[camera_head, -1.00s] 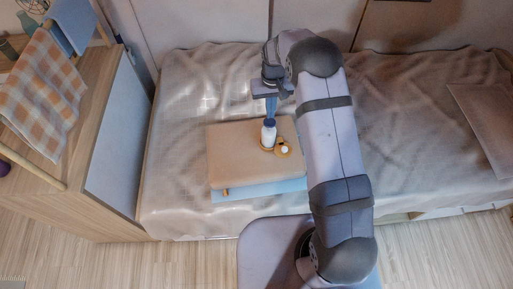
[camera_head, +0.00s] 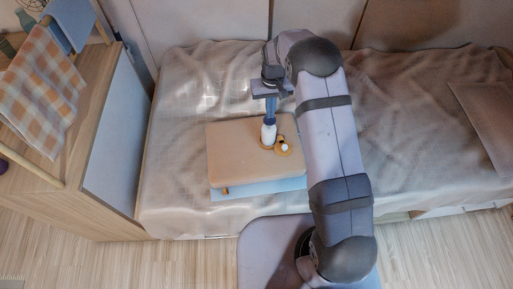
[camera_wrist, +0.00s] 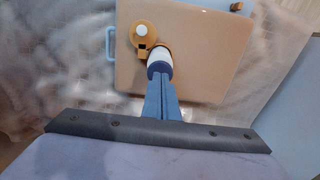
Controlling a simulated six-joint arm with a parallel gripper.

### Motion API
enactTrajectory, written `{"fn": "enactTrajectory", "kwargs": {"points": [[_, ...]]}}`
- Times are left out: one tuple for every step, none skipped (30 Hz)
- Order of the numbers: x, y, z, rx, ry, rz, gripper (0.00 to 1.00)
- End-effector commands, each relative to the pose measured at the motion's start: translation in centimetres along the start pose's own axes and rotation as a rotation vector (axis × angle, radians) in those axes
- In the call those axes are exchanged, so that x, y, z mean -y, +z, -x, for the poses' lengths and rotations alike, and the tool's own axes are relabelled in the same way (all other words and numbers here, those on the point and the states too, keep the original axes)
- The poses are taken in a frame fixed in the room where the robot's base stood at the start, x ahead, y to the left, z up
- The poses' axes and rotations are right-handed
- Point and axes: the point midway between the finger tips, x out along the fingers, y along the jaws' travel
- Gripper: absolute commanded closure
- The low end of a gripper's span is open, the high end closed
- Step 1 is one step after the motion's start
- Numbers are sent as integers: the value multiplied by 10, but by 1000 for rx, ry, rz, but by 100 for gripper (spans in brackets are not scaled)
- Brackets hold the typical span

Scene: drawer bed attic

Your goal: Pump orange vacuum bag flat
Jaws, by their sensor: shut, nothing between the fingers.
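The orange vacuum bag (camera_head: 235,155) lies on the bed as a pale orange, puffed rectangular block on top of a light blue flat piece. It also fills the upper middle of the wrist view (camera_wrist: 200,50). A white pump with a blue top (camera_head: 269,132) stands upright on the bag, beside an orange valve cap with a white knob (camera_head: 283,148). The pump (camera_wrist: 160,62) also shows in the wrist view. My gripper (camera_head: 270,112) points down with its blue fingers shut, at the pump's blue top. Whether the fingertips touch the top is hard to tell.
The light blue piece (camera_head: 262,189) sticks out under the bag's front edge. A rumpled beige sheet (camera_head: 180,90) covers the bed, with a pillow (camera_head: 485,125) at the right. A wooden cabinet with a checkered cloth (camera_head: 40,90) stands at the left. The sheet left of the bag is clear.

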Motion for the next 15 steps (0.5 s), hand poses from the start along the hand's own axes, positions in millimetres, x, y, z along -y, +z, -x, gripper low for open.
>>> {"fn": "enactTrajectory", "kwargs": {"points": [[0, 0, -4, 0, 0, 0, 100], [0, 0, -5, 0, 0, 0, 100], [0, 0, -7, 0, 0, 0, 100], [0, 0, -9, 0, 0, 0, 100], [0, 0, -10, 0, 0, 0, 100], [0, 0, -12, 0, 0, 0, 100], [0, 0, -13, 0, 0, 0, 100], [0, 0, -14, 0, 0, 0, 100], [0, 0, -16, 0, 0, 0, 100], [0, 0, -18, 0, 0, 0, 100], [0, 0, -16, -1, 0, 0, 100], [0, 0, -15, 0, 0, 0, 100], [0, 0, -15, 0, 0, 0, 100], [0, 0, -16, 0, 0, 0, 100], [0, 0, -16, 0, 0, 0, 100]]}}
